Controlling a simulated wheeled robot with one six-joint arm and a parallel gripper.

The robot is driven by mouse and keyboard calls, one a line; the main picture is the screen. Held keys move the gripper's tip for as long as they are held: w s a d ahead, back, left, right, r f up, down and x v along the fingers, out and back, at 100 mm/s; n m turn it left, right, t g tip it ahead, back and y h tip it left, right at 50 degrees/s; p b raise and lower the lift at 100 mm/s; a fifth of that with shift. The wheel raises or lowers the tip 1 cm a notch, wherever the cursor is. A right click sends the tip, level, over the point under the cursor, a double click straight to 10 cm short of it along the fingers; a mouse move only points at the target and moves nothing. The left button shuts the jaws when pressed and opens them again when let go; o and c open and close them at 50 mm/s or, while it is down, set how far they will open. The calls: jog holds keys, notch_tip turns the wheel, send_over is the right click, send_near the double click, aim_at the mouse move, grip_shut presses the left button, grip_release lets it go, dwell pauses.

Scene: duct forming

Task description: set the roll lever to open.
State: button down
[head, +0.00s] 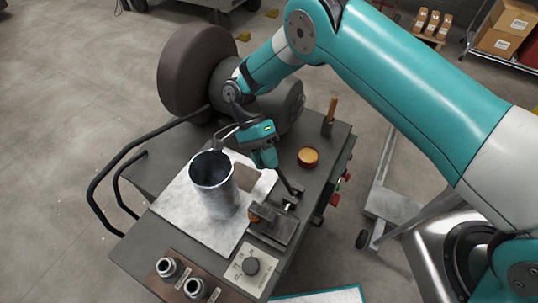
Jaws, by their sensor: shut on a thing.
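The roll lever (285,181) is a thin dark rod, slanting from a small dark metal block with rollers (272,223) up and left to my gripper. My gripper (270,163) is teal and black, above the middle of the grey bench. It is shut on the upper end of the lever; its fingertips are small in the head view and partly hide the grip. The lever's open and closed marks cannot be read.
A grey metal duct tube (214,185) stands upright on a pale sheet (190,208), close left of my gripper. An orange round dish (308,157) and an upright wooden-handled tool (331,108) stand to the right. A dial panel (248,270) and two metal fittings (170,267) are in front.

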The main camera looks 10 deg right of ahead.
jog(key=shift+w+a+f, duration=0.1)
jog(key=shift+w, duration=0.1)
jog(key=c, duration=0.9)
grip_release()
jog(key=shift+a, duration=0.1)
notch_tip(320, 180, up, 9)
jog(key=shift+p, duration=0.3)
notch_tip(320, 180, up, 11)
jog(key=p, duration=0.9)
